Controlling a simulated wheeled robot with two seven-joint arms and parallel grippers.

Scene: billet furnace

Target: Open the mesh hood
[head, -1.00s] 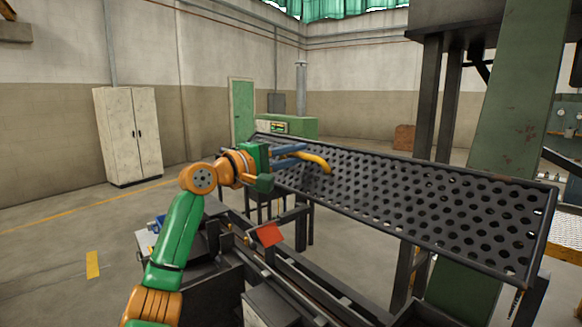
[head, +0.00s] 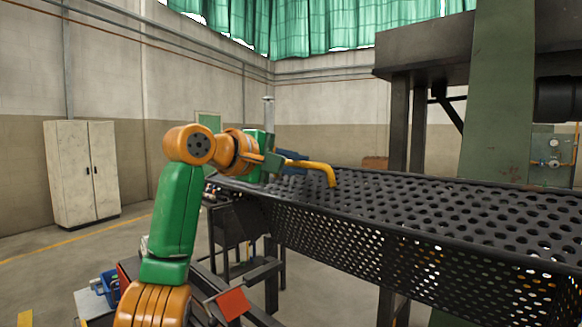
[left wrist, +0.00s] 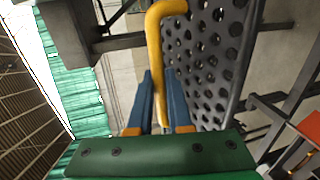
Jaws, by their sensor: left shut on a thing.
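The mesh hood (head: 440,212) is a long dark panel of perforated metal with a perforated front side. It runs from the middle to the right edge in the head view, and its holes also show in the left wrist view (left wrist: 210,62). A bent yellow handle (head: 322,168) stands on its upper face near the left end. My left gripper (head: 298,162) has blue fingers, shut on the yellow handle. In the left wrist view the handle (left wrist: 153,45) runs down between the two fingers (left wrist: 160,105). My right gripper is not in view.
A dark framework with a red-orange plate (head: 233,303) lies below the hood. A green column (head: 497,95) and dark posts (head: 399,120) rise behind it. A white cabinet (head: 82,172) stands at the far left wall, with open floor before it.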

